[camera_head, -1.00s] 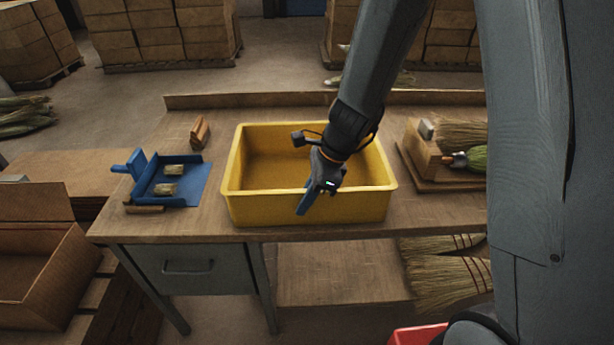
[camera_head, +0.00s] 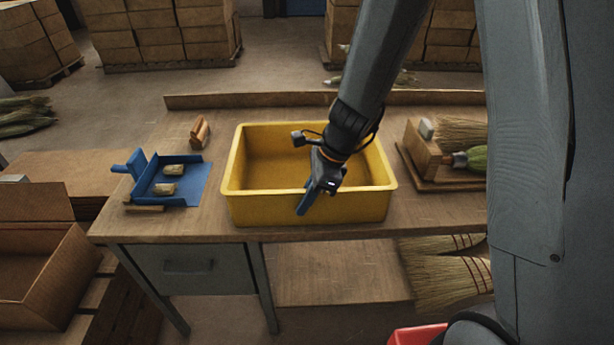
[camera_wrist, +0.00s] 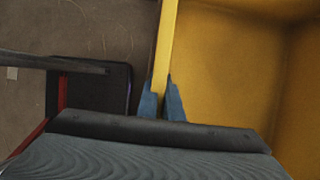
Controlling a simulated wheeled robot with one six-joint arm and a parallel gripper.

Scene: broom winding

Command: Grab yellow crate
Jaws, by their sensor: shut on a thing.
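The yellow crate (camera_head: 262,207) stands upright on the wooden workbench, open at the top and empty as far as I can see. In the wrist view, the two blue fingertips (camera_wrist: 163,104) are closed on the crate's rim (camera_wrist: 165,45), one on each side of the wall. The crate's inside shows to the right there. My arm hides part of the crate's back right.
A blue dustpan (camera_head: 183,182) with small blocks lies left of the crate, with a wooden brush (camera_head: 200,132) behind it. A wooden block and broom heads (camera_head: 462,135) sit on a board to the right. An open cardboard box (camera_head: 40,275) stands lower left.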

